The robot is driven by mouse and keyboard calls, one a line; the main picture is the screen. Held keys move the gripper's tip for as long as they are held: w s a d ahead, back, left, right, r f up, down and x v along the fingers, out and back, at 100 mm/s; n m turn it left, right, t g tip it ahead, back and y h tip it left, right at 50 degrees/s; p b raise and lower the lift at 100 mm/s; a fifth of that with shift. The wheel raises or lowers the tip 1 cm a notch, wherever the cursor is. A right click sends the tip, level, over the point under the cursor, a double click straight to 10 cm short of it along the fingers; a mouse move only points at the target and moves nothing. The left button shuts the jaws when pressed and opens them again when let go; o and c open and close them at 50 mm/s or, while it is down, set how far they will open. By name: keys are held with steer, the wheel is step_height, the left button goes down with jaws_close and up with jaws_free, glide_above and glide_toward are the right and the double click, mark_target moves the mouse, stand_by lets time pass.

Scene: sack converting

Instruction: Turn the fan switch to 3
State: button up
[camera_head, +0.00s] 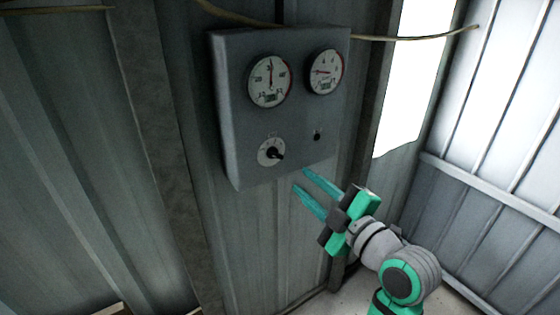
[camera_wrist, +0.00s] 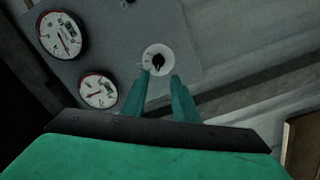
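A grey control box (camera_head: 236,120) is mounted on the corrugated wall. Low on its front is a rotary switch (camera_head: 272,152) with a black knob on a round white dial; the dial's markings are too small to read. The knob points to the lower right in the head view. The switch also shows in the wrist view (camera_wrist: 158,58), just beyond the fingertips. My gripper (camera_head: 301,180) is below and to the right of the switch in the head view, its teal fingers apart with nothing between them. In the wrist view (camera_wrist: 160,76) the fingers point at the dial, seemingly short of touching it.
Two round gauges (camera_head: 270,81) (camera_head: 325,71) sit above the switch on the box. A small black knob or button (camera_head: 317,135) is to the right of the dial. A cable (camera_head: 415,39) runs along the wall above.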

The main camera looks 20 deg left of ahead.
mark_target(276, 157)
steer(key=shift+n, duration=0.3)
steer(key=x, duration=0.8)
steer(key=shift+w+r, duration=0.1)
steer(key=shift+r, duration=0.25)
steer(key=shift+x, duration=0.95)
steer(key=shift+a, duration=0.45)
steer(key=shift+c, duration=0.4)
steer(key=shift+d, duration=0.1)
jaws_close()
